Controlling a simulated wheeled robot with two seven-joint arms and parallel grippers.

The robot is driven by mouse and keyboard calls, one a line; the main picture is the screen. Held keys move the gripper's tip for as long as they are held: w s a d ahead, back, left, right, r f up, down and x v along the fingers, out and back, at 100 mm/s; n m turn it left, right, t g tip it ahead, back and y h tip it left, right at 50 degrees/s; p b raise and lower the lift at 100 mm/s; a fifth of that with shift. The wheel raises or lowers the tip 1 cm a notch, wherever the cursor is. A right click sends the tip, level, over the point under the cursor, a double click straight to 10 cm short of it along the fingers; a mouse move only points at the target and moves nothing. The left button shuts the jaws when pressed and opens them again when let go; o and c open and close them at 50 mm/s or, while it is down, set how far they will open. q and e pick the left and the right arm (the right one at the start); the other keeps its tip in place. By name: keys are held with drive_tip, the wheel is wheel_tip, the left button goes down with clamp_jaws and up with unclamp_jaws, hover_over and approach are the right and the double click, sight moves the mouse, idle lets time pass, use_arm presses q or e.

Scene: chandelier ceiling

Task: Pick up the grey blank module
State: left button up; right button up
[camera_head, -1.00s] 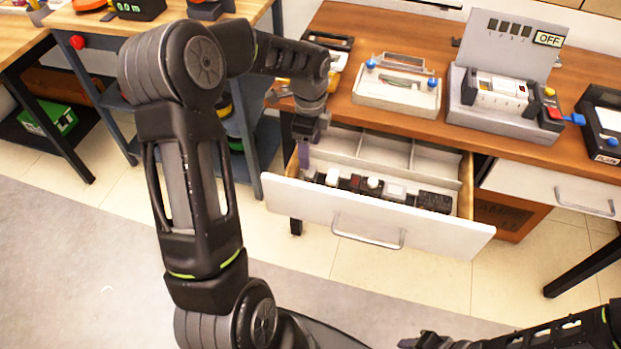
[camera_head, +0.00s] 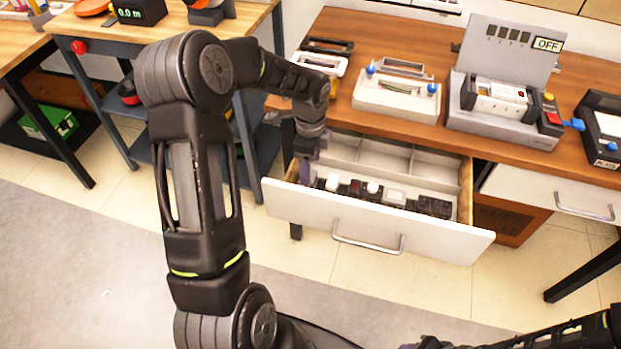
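An open white drawer (camera_head: 372,228) under the wooden bench holds a row of small modules along its front. They include a white module (camera_head: 395,196), a white-topped module (camera_head: 373,188) and a dark speckled block (camera_head: 434,207) at the right end. I cannot tell for certain which one is the grey blank module. My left gripper (camera_head: 305,172) points down at the drawer's left end, beside the leftmost modules. Its fingers overlap in this view, so their opening is unclear. My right gripper (camera_head: 428,343) is only partly in view at the bottom edge.
Empty compartments (camera_head: 380,155) lie at the drawer's back. On the bench (camera_head: 420,48) stand a white tray (camera_head: 397,96) with blue knobs, a grey fixture (camera_head: 500,118) with an OFF sign, and a black box (camera_head: 605,130). The floor in front is clear.

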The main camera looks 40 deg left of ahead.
use_arm(q)
wheel_tip(320, 180, down, 3)
drive_tip(key=shift+f, duration=0.15)
drive_tip(key=shift+c, duration=0.6)
drive_tip(key=c, duration=1.3)
wheel_tip(320, 180, up, 10)
drive_tip(key=shift+r, duration=0.1)
idle(0.5)
